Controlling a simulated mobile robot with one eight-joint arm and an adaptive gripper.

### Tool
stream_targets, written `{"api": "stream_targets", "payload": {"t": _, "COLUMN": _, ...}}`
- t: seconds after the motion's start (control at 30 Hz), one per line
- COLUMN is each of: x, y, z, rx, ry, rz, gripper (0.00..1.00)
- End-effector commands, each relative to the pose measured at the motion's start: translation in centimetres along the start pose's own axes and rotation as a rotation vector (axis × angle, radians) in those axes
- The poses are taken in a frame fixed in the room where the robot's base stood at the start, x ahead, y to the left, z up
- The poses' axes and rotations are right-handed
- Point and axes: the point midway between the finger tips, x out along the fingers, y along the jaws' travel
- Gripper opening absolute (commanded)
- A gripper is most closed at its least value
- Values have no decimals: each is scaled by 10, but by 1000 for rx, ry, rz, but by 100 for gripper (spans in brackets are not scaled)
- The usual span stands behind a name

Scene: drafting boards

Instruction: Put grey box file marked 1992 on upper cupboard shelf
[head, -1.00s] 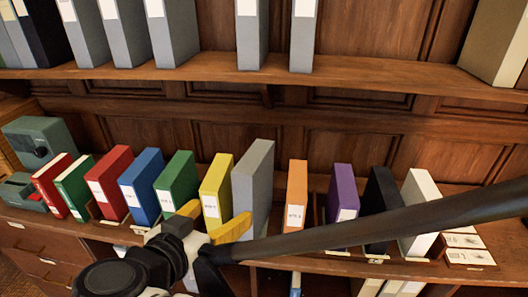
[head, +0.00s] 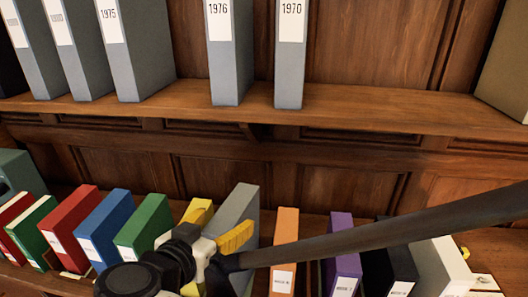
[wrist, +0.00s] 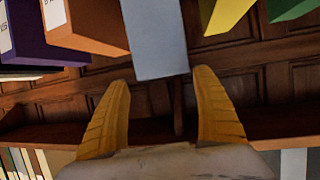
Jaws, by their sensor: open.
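A grey box file (head: 240,205) stands upright in the lower row of coloured files, between a yellow and an orange one. No 1992 label can be read on it. The grey file also shows in the wrist view (wrist: 155,38), just beyond and between my fingertips. My gripper (head: 207,238) is open and empty in front of the grey file, with its yellow fingers spread. It also shows in the wrist view (wrist: 162,78). The upper shelf (head: 350,118) holds several grey files, including ones marked 1975, 1976 (head: 230,55) and 1970 (head: 290,55).
The yellow file (head: 200,208) and orange file (head: 285,245) stand close on either side. Purple (head: 342,250), black and white files continue right; green, blue and red ones left. The upper shelf has a narrow gap between 1976 and 1970 and bare room right of 1970.

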Motion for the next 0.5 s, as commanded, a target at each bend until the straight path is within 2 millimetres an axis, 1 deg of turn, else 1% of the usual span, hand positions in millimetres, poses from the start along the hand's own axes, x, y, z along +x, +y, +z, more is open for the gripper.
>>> {"api": "stream_targets", "payload": {"t": 0.03, "x": 6, "y": 1, "z": 1, "rx": 1, "ry": 0, "rz": 3, "gripper": 78}}
{"api": "stream_targets", "payload": {"t": 0.17, "x": 16, "y": -1, "z": 1, "rx": 0, "ry": 0, "rz": 1, "gripper": 78}}
{"api": "stream_targets", "payload": {"t": 0.33, "x": 42, "y": -6, "z": 6, "rx": 1, "ry": 0, "rz": 4, "gripper": 78}}
{"api": "stream_targets", "payload": {"t": 0.4, "x": 52, "y": -6, "z": 5, "rx": 1, "ry": 0, "rz": 3, "gripper": 78}}
{"api": "stream_targets", "payload": {"t": 0.5, "x": 60, "y": -6, "z": 5, "rx": 0, "ry": -1, "rz": 1, "gripper": 78}}
